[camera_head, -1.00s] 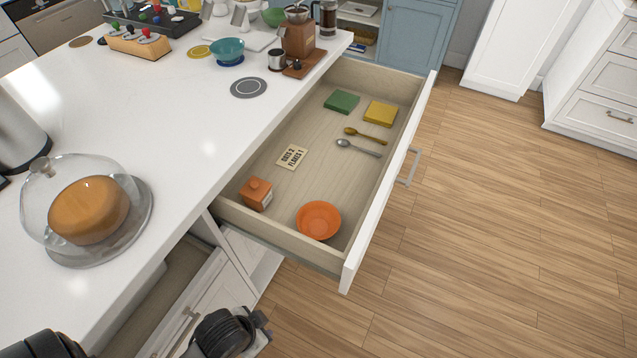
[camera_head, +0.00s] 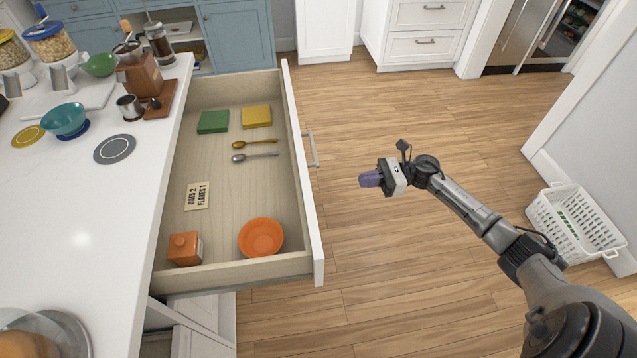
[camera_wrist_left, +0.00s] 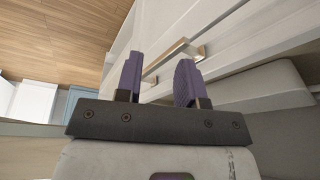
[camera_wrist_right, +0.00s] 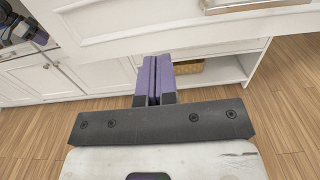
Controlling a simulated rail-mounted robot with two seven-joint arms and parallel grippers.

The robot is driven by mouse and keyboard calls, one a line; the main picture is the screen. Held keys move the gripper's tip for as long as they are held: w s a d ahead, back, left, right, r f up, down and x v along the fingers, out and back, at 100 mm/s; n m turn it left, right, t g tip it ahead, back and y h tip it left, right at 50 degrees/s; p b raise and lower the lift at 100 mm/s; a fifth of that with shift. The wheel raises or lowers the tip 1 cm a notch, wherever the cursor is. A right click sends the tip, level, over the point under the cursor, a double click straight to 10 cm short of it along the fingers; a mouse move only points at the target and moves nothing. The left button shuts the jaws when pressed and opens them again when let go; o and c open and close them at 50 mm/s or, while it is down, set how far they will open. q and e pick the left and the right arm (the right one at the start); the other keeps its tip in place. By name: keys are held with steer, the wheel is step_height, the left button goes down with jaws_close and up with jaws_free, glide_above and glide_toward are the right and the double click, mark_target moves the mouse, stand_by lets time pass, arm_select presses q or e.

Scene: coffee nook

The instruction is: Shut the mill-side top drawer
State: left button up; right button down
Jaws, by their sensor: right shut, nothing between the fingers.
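The mill-side top drawer (camera_head: 311,215) stands pulled far out from under the white counter, beside the brown coffee mill (camera_head: 140,75). Its white front carries a metal bar handle (camera_head: 312,150), also seen at the top of the right wrist view (camera_wrist_right: 250,4). My right gripper (camera_head: 370,179) is shut and empty, out in front of the drawer, to the right of the handle and apart from it. Its purple fingers (camera_wrist_right: 153,78) point toward the cabinet. My left gripper (camera_wrist_left: 158,80) is outside the head view; its fingers are apart, with a bar handle (camera_wrist_left: 172,58) beyond them.
The drawer holds an orange bowl (camera_head: 261,238), an orange box (camera_head: 185,248), a label card (camera_head: 197,196), two spoons, a green block (camera_head: 213,122) and a yellow block (camera_head: 256,116). A white basket (camera_head: 575,225) stands at right. The wooden floor between is clear.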

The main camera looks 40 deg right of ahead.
steer(key=b+x, duration=0.1)
steer(key=x, duration=1.2)
steer(key=shift+a+b, duration=0.15)
steer(key=shift+b, duration=0.15)
steer(key=shift+w+a, duration=0.1)
